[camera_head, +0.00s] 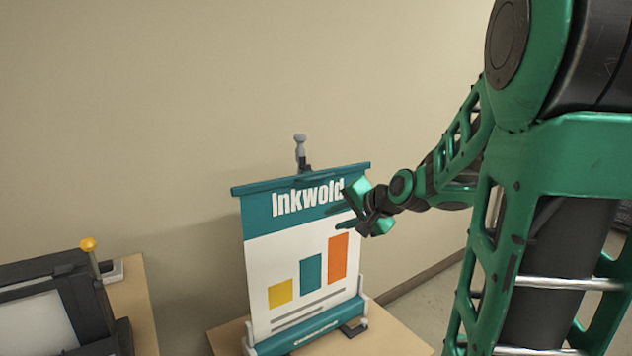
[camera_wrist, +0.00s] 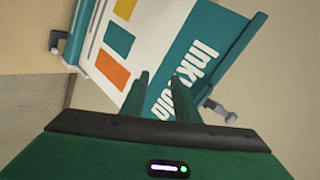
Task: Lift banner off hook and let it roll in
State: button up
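The banner (camera_head: 300,245) stands pulled up, with a teal header reading "Inkwold" and yellow, teal and orange bars. Its top rail (camera_head: 250,188) is up at the hook on the support post (camera_head: 300,147); the exact contact is too small to tell. The teal base cassette (camera_head: 318,330) sits below. The post's grey end (camera_wrist: 224,113) shows right of the fingers.
The base stands on a wooden table (camera_head: 385,340). A plain wall (camera_head: 150,100) is behind. Space above and left of the banner is clear.

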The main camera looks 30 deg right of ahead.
aim_at(319, 178)
jog(key=w+d+r+m+t, duration=0.4)
jog(key=w+r, duration=0.1)
jog(key=r, duration=0.3)
jog(key=x, duration=1)
jog(key=shift+w+a+f, duration=0.2)
jog(key=shift+w, duration=0.15)
grip_shut()
